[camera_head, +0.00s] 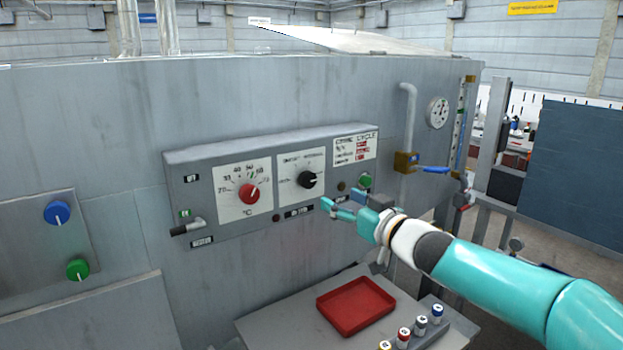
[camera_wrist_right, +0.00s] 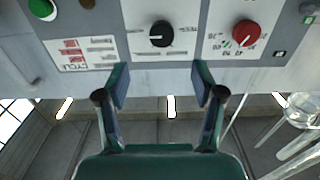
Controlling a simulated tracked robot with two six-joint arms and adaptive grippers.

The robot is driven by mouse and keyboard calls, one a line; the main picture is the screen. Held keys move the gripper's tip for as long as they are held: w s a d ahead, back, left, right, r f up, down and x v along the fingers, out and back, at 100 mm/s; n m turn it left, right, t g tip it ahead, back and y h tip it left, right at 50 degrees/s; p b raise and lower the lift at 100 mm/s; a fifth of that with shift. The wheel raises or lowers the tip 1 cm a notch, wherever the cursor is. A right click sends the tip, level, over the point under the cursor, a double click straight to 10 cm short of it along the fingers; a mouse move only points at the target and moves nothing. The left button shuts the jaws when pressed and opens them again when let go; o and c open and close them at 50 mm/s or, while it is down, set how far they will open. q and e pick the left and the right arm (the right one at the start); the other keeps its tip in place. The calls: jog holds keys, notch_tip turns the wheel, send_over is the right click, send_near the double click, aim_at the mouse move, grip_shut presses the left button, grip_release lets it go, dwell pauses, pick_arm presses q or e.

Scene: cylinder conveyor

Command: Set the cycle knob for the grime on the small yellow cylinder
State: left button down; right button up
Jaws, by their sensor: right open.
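The black knob (camera_head: 307,180) sits on a white dial plate in the middle of the grey control panel (camera_head: 240,150). Its white mark seems to point right; the dial lettering is too small to read. The knob also shows in the right wrist view (camera_wrist_right: 160,34), where the panel appears upside down. A printed cycle card (camera_head: 355,150) is at the panel's upper right. My right gripper (camera_head: 342,200) is open and empty, just below and in front of the black knob, apart from it. My left gripper is not in view.
A red temperature knob (camera_head: 249,194) is left of the black knob, and a green button (camera_head: 365,180) is right of it. A lever handle (camera_head: 187,227) sticks out at lower left. Below are a red tray (camera_head: 355,306) and a rack of small capped cylinders (camera_head: 420,333).

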aim_at(311, 182)
jog(key=p+x, duration=0.5)
jog(key=x, duration=0.6)
jog(key=shift+a+r, duration=0.15)
jog(key=shift+r, duration=0.05)
jog(key=shift+w+a+f+p, duration=0.1)
jog(key=shift+w+a+p, duration=0.25)
jog(key=shift+w+p, duration=0.2)
